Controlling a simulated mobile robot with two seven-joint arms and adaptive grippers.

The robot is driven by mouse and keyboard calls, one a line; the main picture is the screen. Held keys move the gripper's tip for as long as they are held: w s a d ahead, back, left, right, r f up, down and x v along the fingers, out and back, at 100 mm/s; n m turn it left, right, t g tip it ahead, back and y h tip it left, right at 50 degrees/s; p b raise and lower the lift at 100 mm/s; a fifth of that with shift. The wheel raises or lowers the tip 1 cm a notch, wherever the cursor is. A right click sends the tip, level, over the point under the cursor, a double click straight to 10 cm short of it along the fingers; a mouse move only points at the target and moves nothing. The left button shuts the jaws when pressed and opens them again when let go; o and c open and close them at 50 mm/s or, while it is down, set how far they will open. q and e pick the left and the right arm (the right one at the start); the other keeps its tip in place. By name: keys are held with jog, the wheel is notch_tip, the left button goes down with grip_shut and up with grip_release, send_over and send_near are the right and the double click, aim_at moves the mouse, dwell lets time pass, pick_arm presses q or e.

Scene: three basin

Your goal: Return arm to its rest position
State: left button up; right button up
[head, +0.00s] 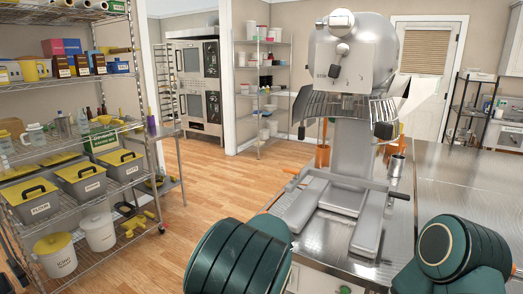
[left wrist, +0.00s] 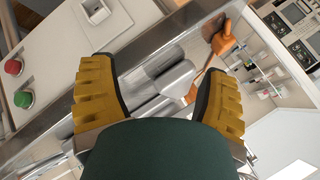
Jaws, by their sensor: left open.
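My left gripper (left wrist: 157,92) shows in the left wrist view, with its two yellow ridged fingers spread apart. No object is between the fingers; metal surfaces and an orange item show in the gap beyond them. In the head view, dark green links of my arms (head: 240,258) (head: 455,250) stand at the bottom centre and bottom right. No gripper fingers show in the head view. My right gripper is out of view.
A large metal mixer (head: 352,60) stands on a steel table (head: 440,180) close in front. A wire shelf (head: 75,150) with lidded bins is at the left. Wooden floor (head: 215,180) is open between them. A panel (left wrist: 60,50) with red and green buttons is near my left gripper.

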pick_arm(q)
jog(key=s+a+f+n+g+h, duration=0.1)
jog(key=s+a+f+n+g, duration=0.15)
jog(key=s+a+f, duration=0.45)
jog(key=s+a+f+n+g, duration=0.2)
jog(key=s+a+f+n, duration=0.2)
jog(key=s+f, duration=0.45)
jog(key=s+a+f+n+g+h, duration=0.1)
jog(key=s+f+n, duration=0.1)
jog(key=s, duration=0.8)
jog(key=s+a+f+n+g+h, duration=0.1)
jog(key=s+n, duration=0.4)
jog(key=s, duration=0.5)
jog(key=shift+s+a+f+g, duration=0.3)
jog(key=shift+a+f+g, duration=0.25)
jog(key=shift+a+f, duration=0.2)
jog(key=shift+f+n, duration=0.1)
jog(key=shift+n, duration=0.15)
